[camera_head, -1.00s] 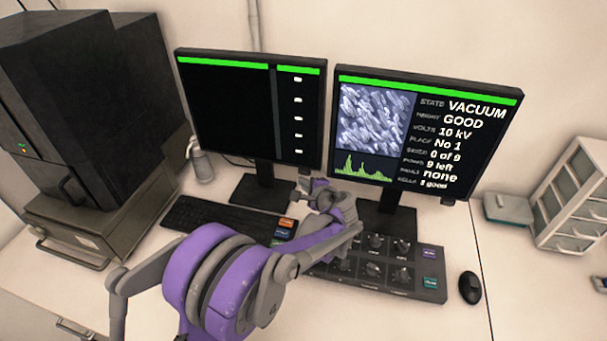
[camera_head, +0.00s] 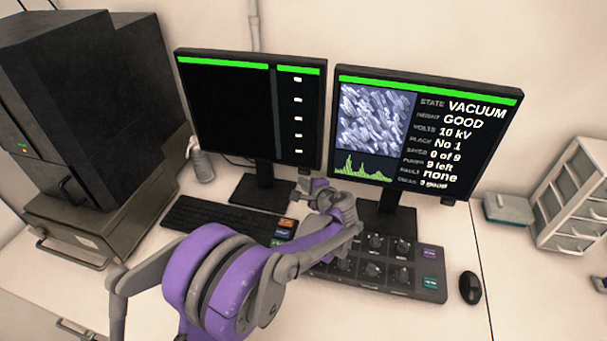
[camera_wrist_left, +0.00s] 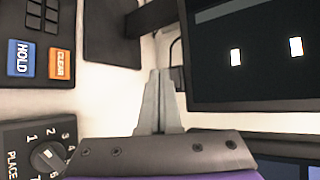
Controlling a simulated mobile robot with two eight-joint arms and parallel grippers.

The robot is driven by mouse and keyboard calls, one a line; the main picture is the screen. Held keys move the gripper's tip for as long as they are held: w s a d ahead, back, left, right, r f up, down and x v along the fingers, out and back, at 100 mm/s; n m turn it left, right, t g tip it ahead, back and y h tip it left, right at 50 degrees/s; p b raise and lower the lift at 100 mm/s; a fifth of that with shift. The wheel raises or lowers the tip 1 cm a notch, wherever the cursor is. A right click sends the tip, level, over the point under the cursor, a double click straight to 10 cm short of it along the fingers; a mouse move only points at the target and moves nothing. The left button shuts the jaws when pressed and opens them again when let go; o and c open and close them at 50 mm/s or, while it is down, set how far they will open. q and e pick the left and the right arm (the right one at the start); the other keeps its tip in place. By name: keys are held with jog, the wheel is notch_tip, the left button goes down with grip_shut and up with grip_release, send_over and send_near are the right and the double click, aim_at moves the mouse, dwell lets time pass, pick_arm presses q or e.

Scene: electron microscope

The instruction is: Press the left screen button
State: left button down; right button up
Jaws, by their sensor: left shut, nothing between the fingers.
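The left screen (camera_head: 225,110) is a black monitor with a green top bar and a column of white marks at its right side. It also shows in the left wrist view (camera_wrist_left: 245,90). My left gripper (camera_head: 303,177) is at the screen's lower right corner, in front of the bottom edge. In the left wrist view the fingers (camera_wrist_left: 160,78) are together and empty, pointing into the gap beside the screen's dark edge. I cannot make out the left screen's button; the gripper covers that corner in the head view. I cannot tell whether the fingertips touch the screen. My right gripper is not in view.
The right screen (camera_head: 375,120) shows a grey image and readouts. A mouse (camera_head: 470,288) lies at right.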

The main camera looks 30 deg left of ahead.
pick_arm(q)
jog(key=shift+w, duration=0.15)
dwell(0.4)
jog(key=shift+w+a, duration=0.1)
jog(key=shift+w, duration=0.2)
jog(key=shift+w+a, duration=0.1)
jog(key=shift+w, duration=0.25)
dwell(0.6)
dwell(0.4)
jog(key=shift+s+d, duration=0.2)
jog(key=shift+s, duration=0.6)
jog(key=shift+s+d+b, duration=0.15)
jog(key=shift+s+d, duration=0.05)
jog(key=shift+s, duration=0.6)
jog(key=shift+s+d+b, duration=0.15)
jog(key=shift+s+d, duration=0.05)
jog(key=shift+s, duration=0.65)
jog(key=shift+s+d+b, duration=0.15)
jog(key=shift+s+d, duration=0.05)
jog(key=shift+s, duration=0.6)
